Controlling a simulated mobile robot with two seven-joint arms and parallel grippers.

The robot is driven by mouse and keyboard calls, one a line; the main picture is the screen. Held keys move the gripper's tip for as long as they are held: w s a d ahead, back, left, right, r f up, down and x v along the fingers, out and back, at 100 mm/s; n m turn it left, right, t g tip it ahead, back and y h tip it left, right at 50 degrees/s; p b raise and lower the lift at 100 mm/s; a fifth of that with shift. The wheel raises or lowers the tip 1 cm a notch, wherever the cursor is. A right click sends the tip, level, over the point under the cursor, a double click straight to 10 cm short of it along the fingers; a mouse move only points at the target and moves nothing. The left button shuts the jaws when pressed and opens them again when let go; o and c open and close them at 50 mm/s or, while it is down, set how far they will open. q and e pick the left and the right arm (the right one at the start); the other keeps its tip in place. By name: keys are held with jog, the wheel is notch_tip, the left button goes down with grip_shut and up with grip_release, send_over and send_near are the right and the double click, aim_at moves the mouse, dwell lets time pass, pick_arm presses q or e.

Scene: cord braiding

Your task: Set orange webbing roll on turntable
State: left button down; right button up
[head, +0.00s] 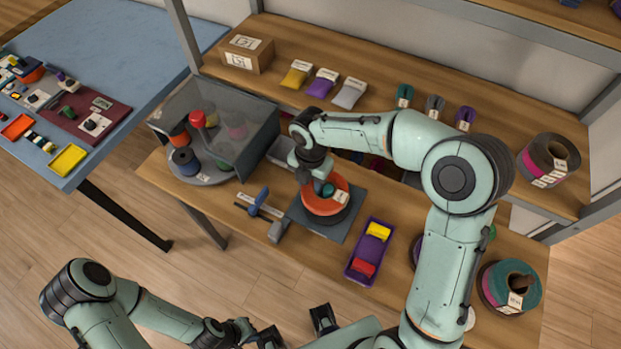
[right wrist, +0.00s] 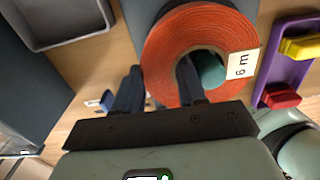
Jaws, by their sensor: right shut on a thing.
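I cannot tell whether the roll touches the base. In the right wrist view the roll (right wrist: 213,28) shows its ring and a "6 m" label. My right gripper (right wrist: 158,85) is shut on the roll's ring, one finger in the core hole beside a green piece, the other outside. In the head view my right gripper (head: 314,176) partly hides the roll. My left gripper (head: 296,328) is open and empty at the bottom edge.
A purple tray (head: 359,270) with yellow and red pieces stands right of the plate. A blue-handled tool (head: 258,202) lies left. A clear hood (head: 245,130) covers spools on a grey disc (head: 228,175). More rolls (head: 510,286) stand at the right.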

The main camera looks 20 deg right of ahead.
jog(key=shift+f+b, duration=0.55)
jog(key=shift+f, duration=0.5)
dwell(0.4)
jog(key=o, duration=1.2)
jog(key=shift+w, duration=0.1)
jog(key=shift+c, duration=0.2)
jog(key=shift+d+f, duration=0.1)
jog(key=shift+c, duration=0.7)
